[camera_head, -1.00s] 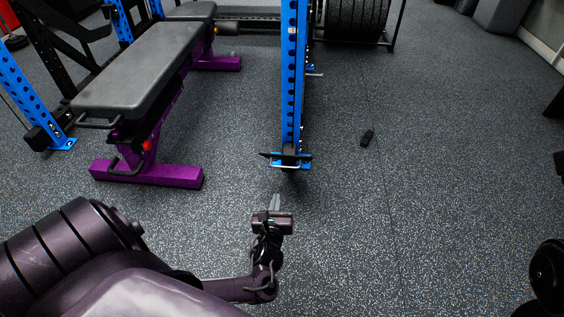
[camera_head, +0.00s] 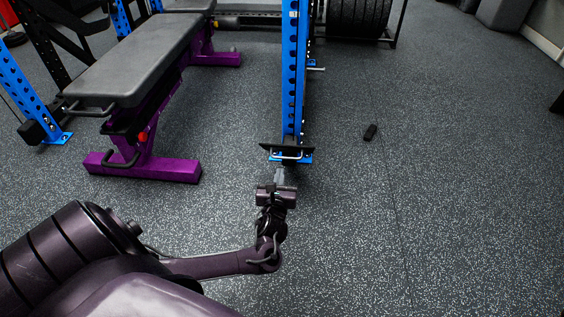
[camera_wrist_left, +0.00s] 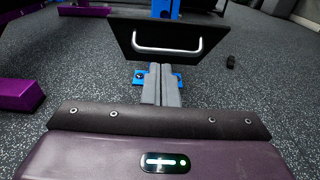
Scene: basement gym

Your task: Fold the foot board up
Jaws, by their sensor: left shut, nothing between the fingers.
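The foot board (camera_head: 268,147) is a dark flat plate low on the front of a blue upright post (camera_head: 294,75). The left wrist view shows its black face (camera_wrist_left: 128,36) with a silver bar handle (camera_wrist_left: 167,50) across it. My left gripper (camera_head: 280,172) is just in front of the board, below the handle in the picture. Its two grey fingers (camera_wrist_left: 161,84) are together and point at the board, with nothing between them. The handle is not between the fingers. I cannot tell whether the fingertips touch the board. My right gripper is not in view.
A grey bench (camera_head: 135,62) with a purple frame (camera_head: 145,166) stands to the left of the post. A small black object (camera_head: 371,132) lies on the floor to the right. The speckled floor (camera_head: 455,190) there is mostly clear. Weight plates (camera_head: 358,18) stand at the back.

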